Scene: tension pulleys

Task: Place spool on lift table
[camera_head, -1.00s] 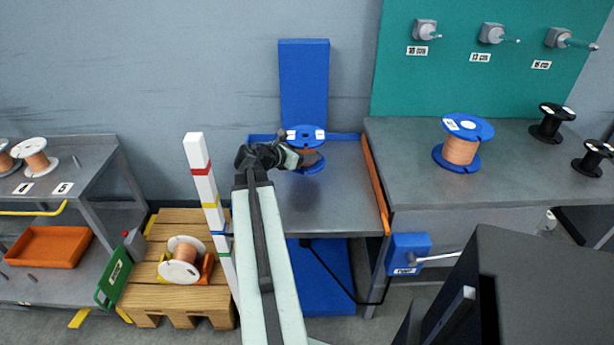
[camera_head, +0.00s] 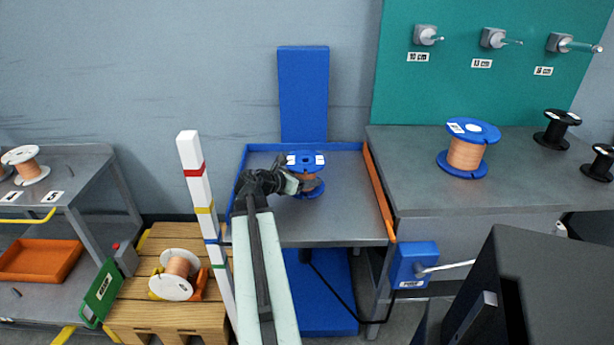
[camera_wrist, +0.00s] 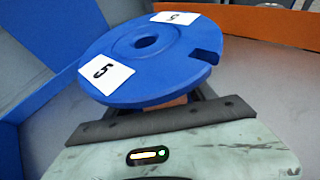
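A spool with blue flanges and copper wire (camera_head: 306,176) is at the lift table (camera_head: 335,222), a grey top with a blue rim at the back and left. My gripper (camera_head: 297,183) reaches it from the left, at its copper core between the flanges. In the wrist view the blue top flange (camera_wrist: 150,52), with two white "5" labels, fills the middle and hides my fingertips. The gripper appears shut on the core. The spool looks nearly upright. I cannot tell whether its lower flange touches the tabletop.
An orange strip (camera_head: 377,190) borders the table's right side. A larger blue copper spool (camera_head: 466,152) stands on the right bench. A white striped post (camera_head: 197,190) rises left of my arm, beside a pallet (camera_head: 150,315) with a white spool (camera_head: 176,276). The tabletop right of the spool is clear.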

